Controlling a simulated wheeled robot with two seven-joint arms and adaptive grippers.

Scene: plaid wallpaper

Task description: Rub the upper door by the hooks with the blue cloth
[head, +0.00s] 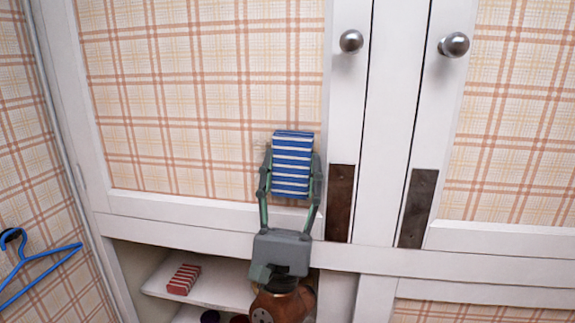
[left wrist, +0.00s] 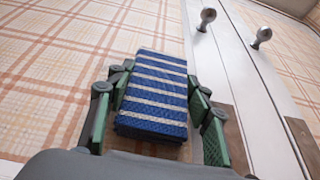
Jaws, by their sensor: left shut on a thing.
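The blue cloth (head: 292,165) is a folded block with blue and white stripes. My left gripper (head: 291,172) is shut on it, one finger on each side. In the left wrist view the cloth (left wrist: 155,95) sits between the green fingers. The cloth is in front of the plaid panel of the left upper door (head: 200,90), near its lower right corner. I cannot tell if it touches the panel. A blue hook or hanger (head: 40,262) hangs on the plaid wall at the far left. My right gripper is not in view.
Round metal knobs (head: 351,41) and (head: 454,44) stick out from the white door frames. Dark brown plates (head: 340,203) sit low on the frames. Below, an open shelf (head: 220,290) holds a red and white striped block (head: 183,279) and dark round things.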

